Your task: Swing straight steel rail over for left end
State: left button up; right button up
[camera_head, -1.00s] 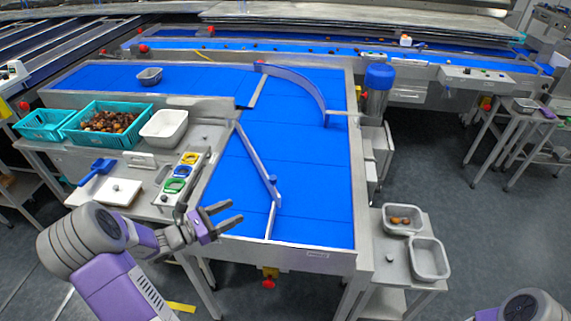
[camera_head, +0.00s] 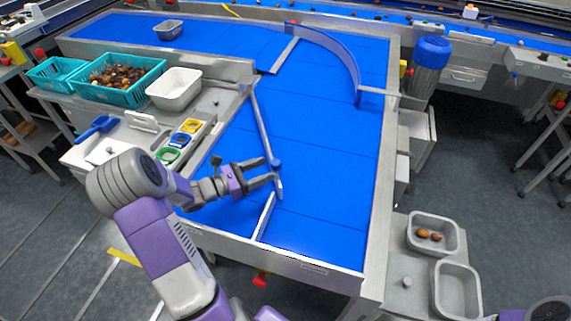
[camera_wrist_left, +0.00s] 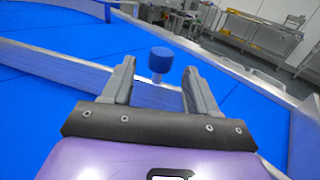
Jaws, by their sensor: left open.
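The straight steel rail (camera_head: 262,125) stands on the blue belt, running from the belt's left edge down toward the middle, with a blue knob (camera_head: 276,163) near its near end. In the left wrist view the rail (camera_wrist_left: 60,67) crosses in front of me and its blue-topped knob (camera_wrist_left: 161,60) stands between my fingertips, a little beyond them. My left gripper (camera_head: 272,172) is open at the knob; it also shows in the left wrist view (camera_wrist_left: 159,80). I cannot tell whether a finger touches the knob. My right gripper is out of view; only part of my right arm shows at the bottom right.
A short fixed divider (camera_head: 265,216) stands by the rail's near end. A curved rail (camera_head: 340,57) stands at the far end of the belt. Teal crates, a white tub (camera_head: 174,88) and coloured rings lie on the left table. Steel trays (camera_head: 432,232) stand at the right.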

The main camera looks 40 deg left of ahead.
pick_arm(q)
jog(key=b+x, duration=0.1)
jog(key=x, duration=0.6)
jog(key=shift+r, duration=0.15)
jog(key=shift+c, duration=0.2)
jog(key=shift+a, duration=0.1)
grip_shut()
